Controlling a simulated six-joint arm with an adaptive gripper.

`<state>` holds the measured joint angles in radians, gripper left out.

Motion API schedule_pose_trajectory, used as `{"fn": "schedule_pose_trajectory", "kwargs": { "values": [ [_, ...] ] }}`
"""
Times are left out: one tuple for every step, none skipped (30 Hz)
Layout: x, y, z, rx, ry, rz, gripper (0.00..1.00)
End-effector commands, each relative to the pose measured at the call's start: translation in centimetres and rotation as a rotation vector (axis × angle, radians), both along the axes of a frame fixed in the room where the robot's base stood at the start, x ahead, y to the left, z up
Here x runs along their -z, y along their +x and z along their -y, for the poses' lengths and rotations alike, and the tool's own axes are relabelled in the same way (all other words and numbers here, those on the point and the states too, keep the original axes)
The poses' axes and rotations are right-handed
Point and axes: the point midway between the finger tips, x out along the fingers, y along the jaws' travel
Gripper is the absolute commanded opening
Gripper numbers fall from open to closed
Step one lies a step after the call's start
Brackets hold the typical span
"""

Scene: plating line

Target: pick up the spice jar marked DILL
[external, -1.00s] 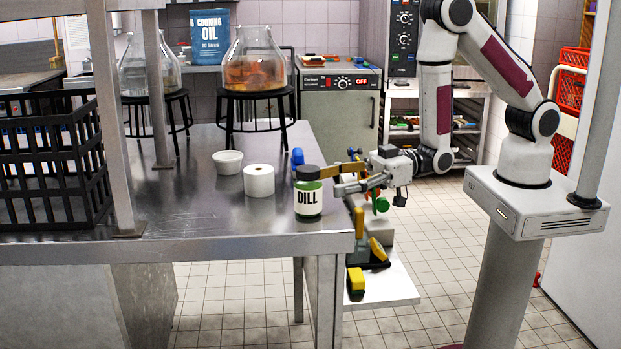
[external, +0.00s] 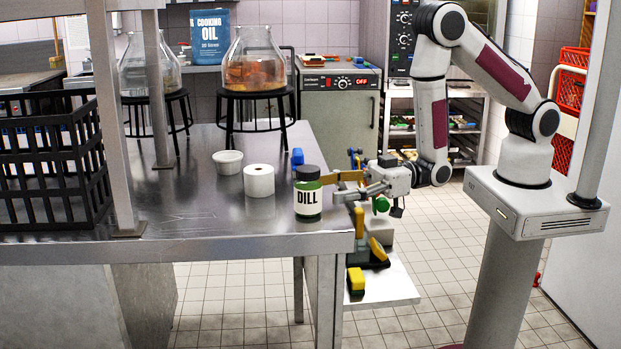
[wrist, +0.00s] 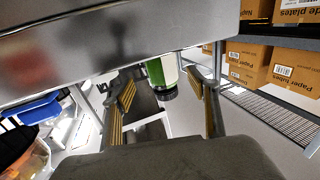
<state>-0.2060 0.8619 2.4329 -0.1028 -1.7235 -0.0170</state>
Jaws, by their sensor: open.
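The spice jar marked DILL (external: 308,203) stands upright near the front right corner of the steel table. It has a black lid, green contents and a white label. My gripper (external: 345,186) is open and empty just right of the jar, with its fingers pointing left toward it. In the wrist view the jar (wrist: 157,73) appears upside down, ahead of and between the two spread fingers (wrist: 160,88). Its label is mostly out of sight there. I cannot tell whether a fingertip touches it.
A white roll (external: 259,181) and a small white bowl (external: 228,162) stand left of the jar. A small blue object (external: 297,157) is behind it. A black crate (external: 95,150) and glass flasks on stands (external: 253,95) are farther away. A lower shelf (external: 398,285) holds colored items.

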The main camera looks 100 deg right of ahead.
Motion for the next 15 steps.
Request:
{"fn": "schedule_pose_trajectory", "kwargs": {
  "values": [
    [-0.06,0.39,-0.15,0.0,0.001,0.002,0.59],
    [-0.07,0.57,-0.2,0.0,0.001,0.002,0.59],
    [-0.07,0.75,-0.26,0.0,0.0,0.001,0.59],
    [-0.06,0.86,-0.29,0.0,0.0,0.001,0.59],
    [-0.05,0.95,-0.32,0.0,0.0,0.001,0.59],
    [-0.04,1.01,-0.34,0.0,0.0,0.0,0.59],
    [-0.04,1.04,-0.35,0.0,0.0,0.0,0.59],
    [-0.03,1.05,-0.36,0.0,0.0,0.0,0.59],
    [-0.03,1.05,-0.36,0.0,0.0,-0.001,0.59],
    [-0.03,1.04,-0.35,0.0,0.0,-0.001,0.59],
    [-0.03,1.04,-0.35,0.0,0.0,-0.001,0.59],
    [-0.03,1.04,-0.35,0.0,0.0,0.0,0.59],
    [-0.03,1.03,-0.35,0.0,0.0,0.0,0.59],
    [-0.03,1.03,-0.35,0.0,0.0,0.0,0.59],
    [-0.04,1.05,-0.36,0.0,0.0,0.0,0.59]
  ]
}}
